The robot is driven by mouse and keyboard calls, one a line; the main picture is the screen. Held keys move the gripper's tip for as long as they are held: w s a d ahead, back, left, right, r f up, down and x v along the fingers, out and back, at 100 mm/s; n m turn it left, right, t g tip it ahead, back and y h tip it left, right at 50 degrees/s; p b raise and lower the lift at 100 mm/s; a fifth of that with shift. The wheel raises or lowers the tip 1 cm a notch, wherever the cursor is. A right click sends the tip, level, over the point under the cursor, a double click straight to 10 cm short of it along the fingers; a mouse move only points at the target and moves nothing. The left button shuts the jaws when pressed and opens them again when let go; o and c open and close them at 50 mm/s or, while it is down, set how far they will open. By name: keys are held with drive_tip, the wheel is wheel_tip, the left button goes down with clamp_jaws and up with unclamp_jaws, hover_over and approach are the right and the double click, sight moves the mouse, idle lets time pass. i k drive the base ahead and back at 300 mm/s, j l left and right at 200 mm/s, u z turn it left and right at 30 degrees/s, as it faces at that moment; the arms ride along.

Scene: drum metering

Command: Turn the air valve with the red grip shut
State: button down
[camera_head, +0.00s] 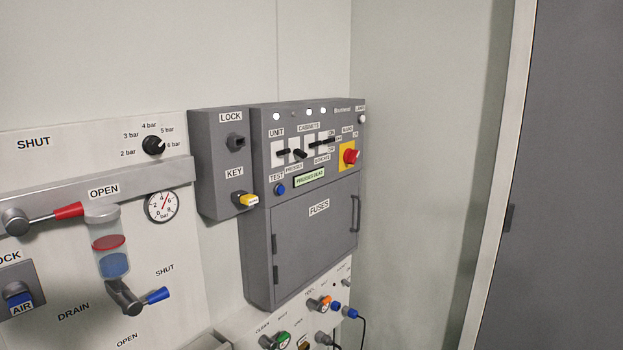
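The air valve with the red grip (68,211) is at the left edge. Its metal pivot (15,222) sits in front of a grey horizontal bar, and its lever points right and slightly up. The red grip lies just below and left of the OPEN label (104,191). The SHUT label (34,142) is higher up, above the pivot. My gripper is not in this view.
Right of the grip is a clear bowl (110,245) with a blue-gripped drain lever (155,296) below. A pressure gauge (162,206), a black pressure knob (153,145), a blue AIR lock (20,298) and a grey lock-and-key box (215,150) are nearby.

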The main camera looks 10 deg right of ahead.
sight(16, 223)
drive_tip(key=u, duration=1.45)
